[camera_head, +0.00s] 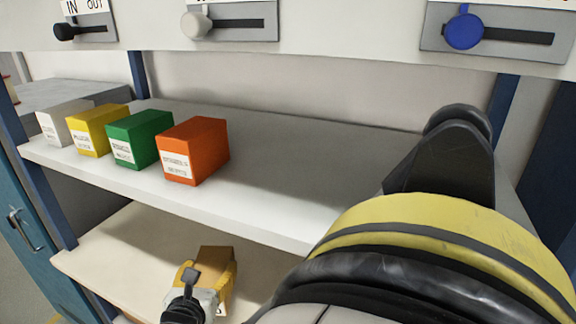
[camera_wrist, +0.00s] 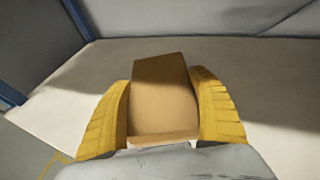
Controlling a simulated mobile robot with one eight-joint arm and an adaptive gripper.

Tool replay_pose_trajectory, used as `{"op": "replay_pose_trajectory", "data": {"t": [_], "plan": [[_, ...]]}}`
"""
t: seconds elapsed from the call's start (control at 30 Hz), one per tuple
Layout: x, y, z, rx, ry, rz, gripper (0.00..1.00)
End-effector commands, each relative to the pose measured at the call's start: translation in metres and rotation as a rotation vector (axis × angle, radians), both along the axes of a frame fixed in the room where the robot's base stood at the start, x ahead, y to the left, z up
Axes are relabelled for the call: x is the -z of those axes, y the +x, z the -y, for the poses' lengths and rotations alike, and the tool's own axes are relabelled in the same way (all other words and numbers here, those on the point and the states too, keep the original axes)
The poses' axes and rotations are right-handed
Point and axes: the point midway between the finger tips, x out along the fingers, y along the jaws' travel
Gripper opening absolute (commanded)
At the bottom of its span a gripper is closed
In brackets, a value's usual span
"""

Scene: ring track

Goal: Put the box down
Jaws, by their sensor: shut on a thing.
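A tan-brown box (camera_head: 216,264) is held between the yellow fingers of my gripper (camera_head: 207,280), over the lower shelf (camera_head: 110,252) in the head view. In the wrist view the box (camera_wrist: 163,98) sits between both fingers of my gripper (camera_wrist: 164,112), which touch or nearly touch its sides. The shelf surface (camera_wrist: 255,80) spreads out behind and beside it. I cannot tell whether the underside of the box touches the shelf.
The upper shelf (camera_head: 280,165) holds a white box (camera_head: 60,122), a yellow box (camera_head: 98,130), a green box (camera_head: 140,138) and an orange box (camera_head: 195,150). Blue posts stand at the shelf ends. The lower shelf around the held box looks clear.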

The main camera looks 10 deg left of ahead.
Motion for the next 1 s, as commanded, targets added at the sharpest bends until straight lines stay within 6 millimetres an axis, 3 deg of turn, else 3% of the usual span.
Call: {"op": "replay_pose_trajectory", "data": {"t": [0.2,0.53,0.57,0.63,1.0], "plan": [[0.031,0.000,0.000,0.000,0.000,0.001,0.29],[0.032,0.000,0.000,0.000,0.000,0.001,0.29],[0.033,0.000,0.000,0.000,0.000,0.000,0.73],[0.032,0.000,0.000,0.000,0.000,0.000,0.94],[0.028,0.000,0.000,0.000,0.000,0.000,0.94]]}}
